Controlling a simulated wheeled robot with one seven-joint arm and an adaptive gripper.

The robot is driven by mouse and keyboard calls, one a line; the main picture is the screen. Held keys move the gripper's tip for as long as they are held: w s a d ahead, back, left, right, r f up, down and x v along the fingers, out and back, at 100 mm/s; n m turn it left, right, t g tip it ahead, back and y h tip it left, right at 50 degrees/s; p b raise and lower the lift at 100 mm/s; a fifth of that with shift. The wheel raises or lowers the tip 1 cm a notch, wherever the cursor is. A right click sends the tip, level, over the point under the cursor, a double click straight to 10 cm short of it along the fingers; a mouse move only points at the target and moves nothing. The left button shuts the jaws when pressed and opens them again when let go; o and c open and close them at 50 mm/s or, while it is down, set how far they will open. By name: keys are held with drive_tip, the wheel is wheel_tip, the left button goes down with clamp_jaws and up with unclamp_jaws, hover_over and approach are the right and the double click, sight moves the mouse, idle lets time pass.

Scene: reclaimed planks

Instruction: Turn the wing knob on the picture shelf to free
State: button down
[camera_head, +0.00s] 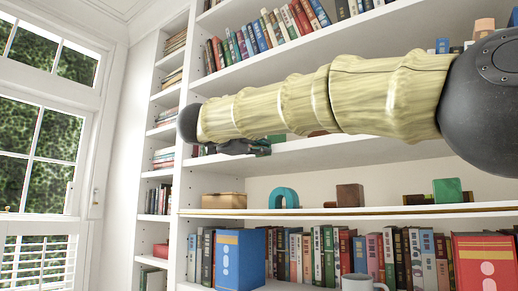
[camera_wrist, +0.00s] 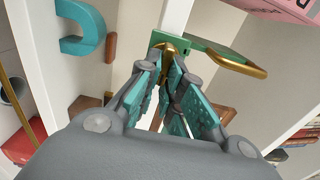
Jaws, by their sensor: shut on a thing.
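In the wrist view a brass wing knob (camera_wrist: 171,47) stands out from a small green plate (camera_wrist: 158,40). My gripper (camera_wrist: 170,70) has its teal-padded fingers closed around the knob, covering part of it. The knob's exact turn angle is hard to tell. In the head view my gripper (camera_head: 235,147) shows only in part, dark grey, below my pale arm near a shelf edge. I cannot make out the knob there.
A teal arch (camera_head: 284,197), a brown block (camera_head: 350,195), a green block (camera_head: 447,190) and a tan box (camera_head: 224,200) stand on the shelf below.

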drive_tip(key=c, duration=1.6)
unclamp_jaws()
drive_tip(key=shift+o, duration=0.2)
drive_tip(key=v, duration=1.2)
drive_tip(key=shift+f, duration=0.1)
